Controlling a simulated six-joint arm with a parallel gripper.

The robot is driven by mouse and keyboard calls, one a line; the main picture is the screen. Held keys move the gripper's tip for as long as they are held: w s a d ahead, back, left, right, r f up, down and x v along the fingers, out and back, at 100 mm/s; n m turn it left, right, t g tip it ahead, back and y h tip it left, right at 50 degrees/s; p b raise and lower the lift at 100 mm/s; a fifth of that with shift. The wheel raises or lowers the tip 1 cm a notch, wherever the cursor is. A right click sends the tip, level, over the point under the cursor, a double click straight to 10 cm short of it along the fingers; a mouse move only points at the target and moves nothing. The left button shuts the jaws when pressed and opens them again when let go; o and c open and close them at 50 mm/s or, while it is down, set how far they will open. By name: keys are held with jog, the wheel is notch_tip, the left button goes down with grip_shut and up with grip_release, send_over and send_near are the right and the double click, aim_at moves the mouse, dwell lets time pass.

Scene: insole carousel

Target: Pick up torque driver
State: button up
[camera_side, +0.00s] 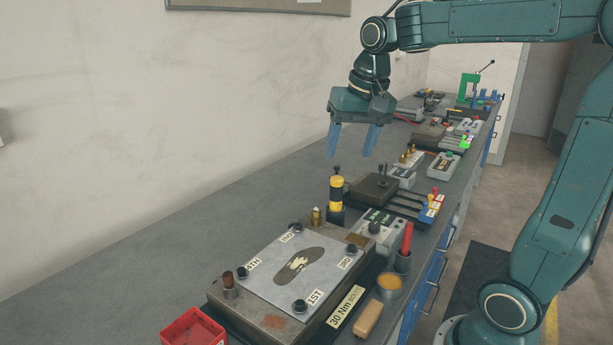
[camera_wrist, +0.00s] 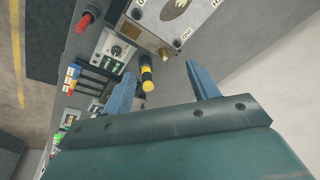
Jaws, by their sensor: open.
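The torque driver (camera_side: 336,190) has a yellow and black body and stands upright in a dark holder behind the metal plate fixture. My gripper (camera_side: 353,157) is open and empty, with blue fingers pointing down, above the bench and higher than the driver. In the wrist view the driver (camera_wrist: 147,78) shows between the two fingers of my gripper (camera_wrist: 160,72), nearer to the left finger. The driver's lower end is hidden by its holder in the side view.
The fixture plate (camera_side: 270,280) with an insole print and corner bolts fills the near bench. A red bin (camera_side: 193,329), a red-handled tool (camera_side: 406,238) in a cup, a grey control box (camera_side: 377,232) and a dark block (camera_side: 374,188) stand around. The bench along the wall is clear.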

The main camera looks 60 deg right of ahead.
jog(key=w+d+f+m+g, duration=0.2)
jog(key=w+d+m, duration=0.2)
jog(key=w+d, duration=0.35)
jog(key=m+g, duration=0.1)
jog(key=m, duration=0.3)
send_over(336, 189)
jog(key=d, duration=0.2)
notch_tip(336, 189, down, 5)
jog(key=shift+w+a+y, duration=0.2)
jog(key=shift+w+y, duration=0.05)
jog(key=shift+y, duration=0.15)
jog(key=shift+f, duration=0.15)
jog(key=shift+f, duration=4.2)
jog(key=shift+w+f, duration=0.15)
jog(key=shift+f, duration=2.45)
